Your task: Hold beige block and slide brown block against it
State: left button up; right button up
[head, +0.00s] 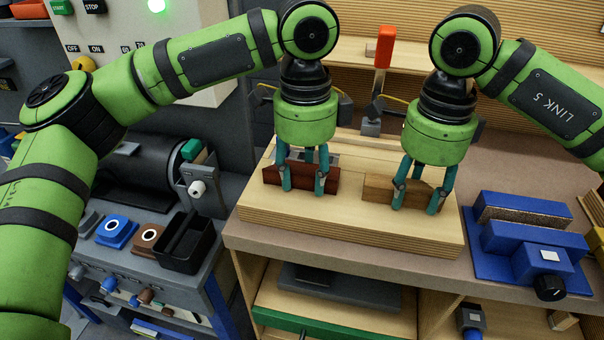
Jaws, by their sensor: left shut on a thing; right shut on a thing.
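The reddish-brown block (302,177) lies on the pale wooden board (340,226). My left gripper (303,190) is shut on it from above, with one finger towards each end. A short gap of bare board shows between the two blocks. The fingers hide parts of both blocks.
An orange-handled tool (384,48) stands behind the grippers. A blue fixture (525,245) sits right of the board. A black open bin (187,243) and a dark cylinder machine (150,165) are at left. The board's front strip is clear.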

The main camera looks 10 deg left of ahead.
aim_at(337, 177)
pick_arm(q)
jog(key=shift+d, duration=1.8)
jog(key=shift+d, duration=0.7)
dwell(0.3)
jog(key=o, duration=1.2)
jog(key=shift+o, duration=0.2)
notch_tip(337, 177, up, 12)
jog(key=shift+a, duration=0.3)
